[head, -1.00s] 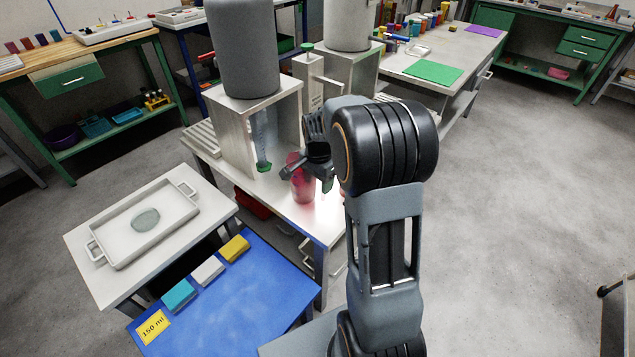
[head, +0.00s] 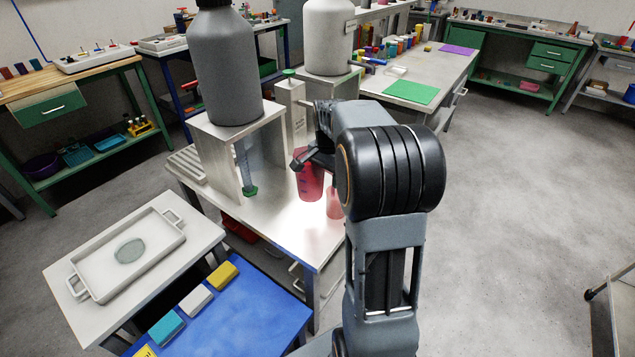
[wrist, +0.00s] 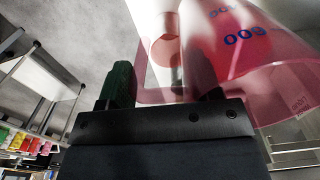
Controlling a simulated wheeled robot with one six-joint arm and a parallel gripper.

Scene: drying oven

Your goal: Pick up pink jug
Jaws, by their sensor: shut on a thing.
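The pink jug (head: 311,181) is a translucent pink-red vessel with dark marks. In the head view it is at my gripper (head: 312,160), near the middle of the picture, and looks raised above the metal table (head: 290,222). In the wrist view the jug (wrist: 245,45) fills the upper right, with blue upside-down numerals. My gripper (wrist: 165,92) is shut on the jug, seemingly at its handle. My forearm hides part of the grip in the head view.
A smaller pale pink vessel (head: 335,204) shows just right of the jug. Left of it stand a metal stand (head: 215,160) with a grey canister (head: 225,65) and a green-based cylinder (head: 247,175). A white tray (head: 165,262) and blue mat (head: 240,315) lie in front.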

